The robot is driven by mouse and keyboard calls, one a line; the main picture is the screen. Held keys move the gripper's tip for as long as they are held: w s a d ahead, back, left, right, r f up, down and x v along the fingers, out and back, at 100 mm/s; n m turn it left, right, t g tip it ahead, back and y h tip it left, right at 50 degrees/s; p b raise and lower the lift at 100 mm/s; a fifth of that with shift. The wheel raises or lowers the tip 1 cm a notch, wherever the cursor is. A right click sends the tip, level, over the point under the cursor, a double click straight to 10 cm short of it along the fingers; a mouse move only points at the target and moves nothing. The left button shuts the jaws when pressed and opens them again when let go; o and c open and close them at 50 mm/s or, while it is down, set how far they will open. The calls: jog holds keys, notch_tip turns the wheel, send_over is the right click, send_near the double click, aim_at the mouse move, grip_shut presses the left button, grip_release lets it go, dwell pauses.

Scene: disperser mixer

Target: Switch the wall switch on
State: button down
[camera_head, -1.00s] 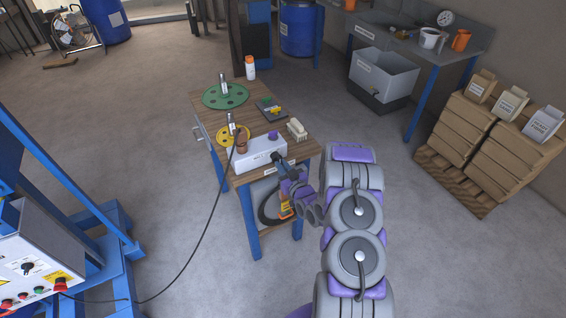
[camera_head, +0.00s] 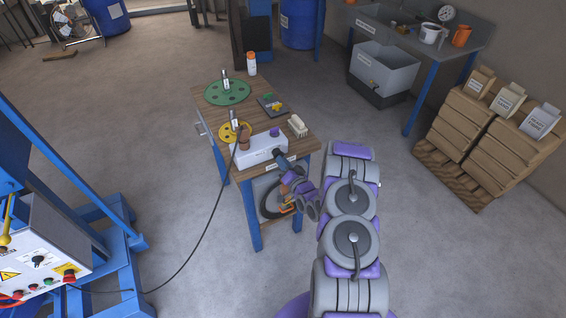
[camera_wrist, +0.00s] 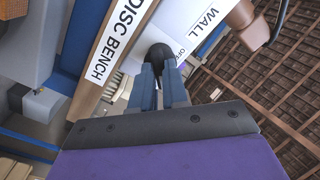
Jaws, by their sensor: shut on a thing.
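The wall switch is a long white box (camera_head: 258,151) on the near edge of the wooden bench (camera_head: 206,97). In the wrist view its white face (camera_wrist: 200,38) reads "WALL", with a small partly hidden "OFF" mark beside a black rounded knob (camera_wrist: 160,53). My gripper (camera_wrist: 160,72) is shut on this knob, one blue-grey finger on each side. In the head view my gripper (camera_head: 279,157) reaches the box's near right side; its fingertips are small there. The knob's exact setting cannot be told.
A brown plug (camera_head: 244,142) with a black cable stands at the box's left end. Yellow (camera_head: 231,130) and green (camera_head: 228,92) discs lie behind it. A brush-like block (camera_head: 298,126) lies right of the box. A control panel (camera_head: 38,258) stands at lower left.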

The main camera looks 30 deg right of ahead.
jog(key=shift+d+r+m, duration=0.15)
jog(key=shift+m, duration=0.15)
jog(key=c, duration=1.1)
grip_release()
jog(key=shift+d, duration=0.1)
jog(key=shift+c, duration=0.2)
jog(key=s+p, duration=0.1)
jog(key=s, duration=1.6)
jog(key=shift+s+d+f, duration=0.15)
jog(key=shift+d+f, duration=0.05)
jog(key=shift+d, duration=0.1)
